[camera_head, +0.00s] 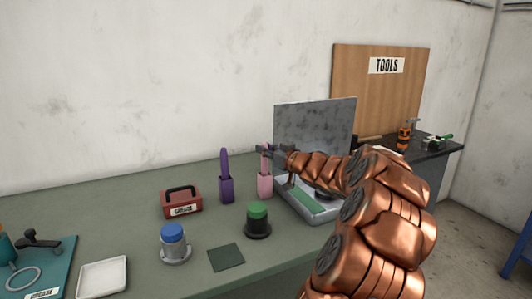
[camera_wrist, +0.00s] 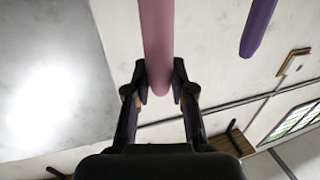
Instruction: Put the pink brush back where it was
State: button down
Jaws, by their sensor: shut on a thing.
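The pink brush (camera_head: 266,164) is upright at the pink holder (camera_head: 265,187), left of the metal tray with the upright panel. Its lower end meets the holder's top, and I cannot tell how deep it sits. My gripper (camera_head: 267,151) reaches in from the right and is shut on the upper part of the brush. In the wrist view the pink handle (camera_wrist: 157,40) lies between the two fingers of my gripper (camera_wrist: 160,92). The brush's bottom end is hidden.
A purple brush (camera_head: 225,162) stands in a purple holder (camera_head: 227,191) just to the left. A red box (camera_head: 181,203), a green-capped jar (camera_head: 258,220), a blue-capped jar (camera_head: 174,243) and a grey panel (camera_head: 315,125) are nearby. The bench front-centre holds a dark pad (camera_head: 226,257).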

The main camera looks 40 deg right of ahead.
jog(key=shift+f, duration=0.3)
jog(key=c, duration=1)
grip_release()
jog(key=s, duration=1.2)
jog(key=shift+a+r, duration=0.15)
jog(key=shift+a, duration=0.3)
